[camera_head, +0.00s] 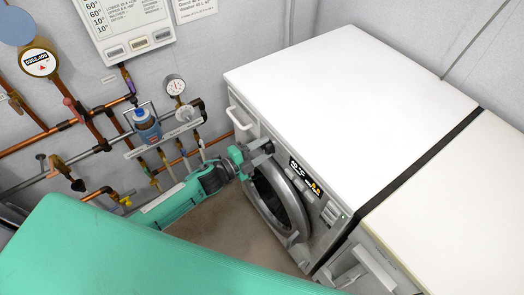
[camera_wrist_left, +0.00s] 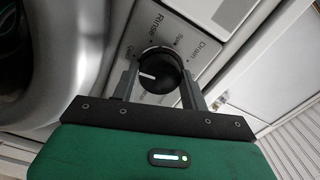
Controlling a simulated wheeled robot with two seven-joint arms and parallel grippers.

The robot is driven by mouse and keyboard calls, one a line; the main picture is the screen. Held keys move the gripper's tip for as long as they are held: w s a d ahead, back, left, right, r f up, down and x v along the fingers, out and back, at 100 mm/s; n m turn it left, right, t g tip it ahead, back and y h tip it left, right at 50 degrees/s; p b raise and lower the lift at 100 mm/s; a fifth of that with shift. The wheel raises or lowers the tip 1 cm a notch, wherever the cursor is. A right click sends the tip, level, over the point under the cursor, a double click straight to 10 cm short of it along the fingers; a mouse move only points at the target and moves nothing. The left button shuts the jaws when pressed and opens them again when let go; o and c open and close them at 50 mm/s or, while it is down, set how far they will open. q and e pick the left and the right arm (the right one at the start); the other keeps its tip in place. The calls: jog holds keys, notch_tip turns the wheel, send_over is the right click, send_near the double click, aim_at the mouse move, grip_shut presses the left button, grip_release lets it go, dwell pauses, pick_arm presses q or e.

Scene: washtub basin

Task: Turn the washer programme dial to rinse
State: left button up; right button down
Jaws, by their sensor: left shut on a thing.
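The programme dial (camera_wrist_left: 165,82) is a round black knob on the washer's white front panel, seen in the left wrist view. Its white pointer mark lies on the knob's left side and points left in that view. The word Rinse is printed above the knob, with Drain to its upper right. My left gripper (camera_wrist_left: 158,88) is shut on the knob, one finger on each side. In the head view my left gripper (camera_head: 262,153) is at the front of the washer (camera_head: 340,85), and the dial is hidden behind it. My right gripper is not in view.
The washer's round door (camera_head: 276,200) is below the gripper, and a lit display (camera_head: 306,176) is to its right. A drawer handle (camera_head: 238,118) is to its left. Copper pipes, valves and a gauge (camera_head: 175,85) line the wall at left.

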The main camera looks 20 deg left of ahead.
pick_arm(q)
jog(key=m, duration=0.1)
jog(key=m+b, duration=0.1)
jog(key=m, duration=0.1)
jog(key=shift+f+m, duration=0.25)
jog(key=shift+m, duration=0.15)
jog(key=m+b, duration=0.3)
jog(key=m, duration=0.2)
jog(key=shift+r+m, duration=0.1)
jog(key=shift+m, duration=0.7)
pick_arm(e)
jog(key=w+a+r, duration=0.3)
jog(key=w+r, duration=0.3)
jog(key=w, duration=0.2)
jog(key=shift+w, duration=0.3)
pick_arm(q)
jog(key=o, duration=1)
jog(key=shift+r, duration=0.1)
jog(key=shift+s, duration=0.1)
